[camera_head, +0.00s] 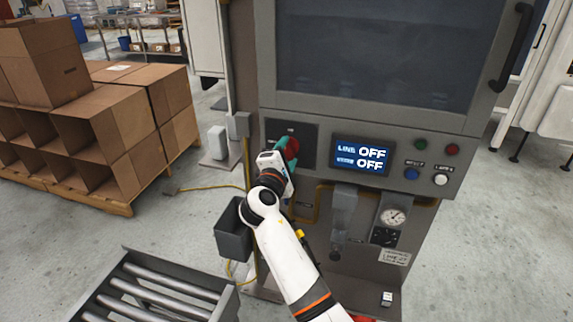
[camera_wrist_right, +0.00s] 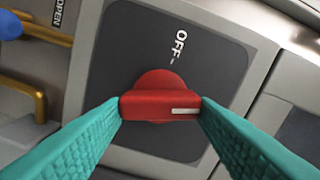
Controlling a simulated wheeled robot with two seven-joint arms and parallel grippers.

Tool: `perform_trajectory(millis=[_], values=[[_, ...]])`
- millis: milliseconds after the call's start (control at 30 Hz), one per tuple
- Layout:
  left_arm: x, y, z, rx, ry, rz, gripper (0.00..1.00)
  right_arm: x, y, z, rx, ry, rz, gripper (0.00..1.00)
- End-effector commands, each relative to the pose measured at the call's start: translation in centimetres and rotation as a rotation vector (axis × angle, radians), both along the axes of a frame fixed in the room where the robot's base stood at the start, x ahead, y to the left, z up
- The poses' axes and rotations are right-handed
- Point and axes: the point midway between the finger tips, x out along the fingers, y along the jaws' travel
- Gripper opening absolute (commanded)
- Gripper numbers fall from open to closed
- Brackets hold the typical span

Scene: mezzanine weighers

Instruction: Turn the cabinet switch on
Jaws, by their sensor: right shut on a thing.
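The cabinet switch is a red rotary knob (camera_wrist_right: 160,104) on a dark square plate (camera_wrist_right: 205,62). In the right wrist view its handle bar lies level across the picture, with a white mark at its right end, and the word OFF shows above it. My right gripper (camera_head: 286,150) is at the switch, and its teal fingers are shut on the two ends of the bar. In the head view the red knob (camera_head: 292,149) shows partly behind the fingers. The cabinet display (camera_head: 360,158) reads LINE OFF and a second OFF. My left gripper is out of view.
Green, red, blue and white buttons (camera_head: 441,180) sit right of the display. A gauge (camera_head: 393,216) is below. A grey bin (camera_head: 233,229) hangs at the cabinet's left side, near my right arm. A roller conveyor (camera_head: 150,290) stands at lower left, cardboard boxes (camera_head: 100,125) at left.

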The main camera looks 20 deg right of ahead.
Motion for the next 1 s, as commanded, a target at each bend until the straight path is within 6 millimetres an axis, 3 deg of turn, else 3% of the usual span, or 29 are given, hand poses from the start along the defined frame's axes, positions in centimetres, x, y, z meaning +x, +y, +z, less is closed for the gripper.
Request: perform_trajectory(millis=[100,400,1000], values=[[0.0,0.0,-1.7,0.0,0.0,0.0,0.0,0.0,0.0,-0.6,0.082,-0.054,0.0,0.3],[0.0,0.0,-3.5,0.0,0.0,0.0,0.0,0.0,0.0,-0.5,0.228,-0.152,-0.001,0.3],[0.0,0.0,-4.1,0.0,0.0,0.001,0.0,0.0,0.0,-0.3,0.295,-0.194,0.0,0.3]])
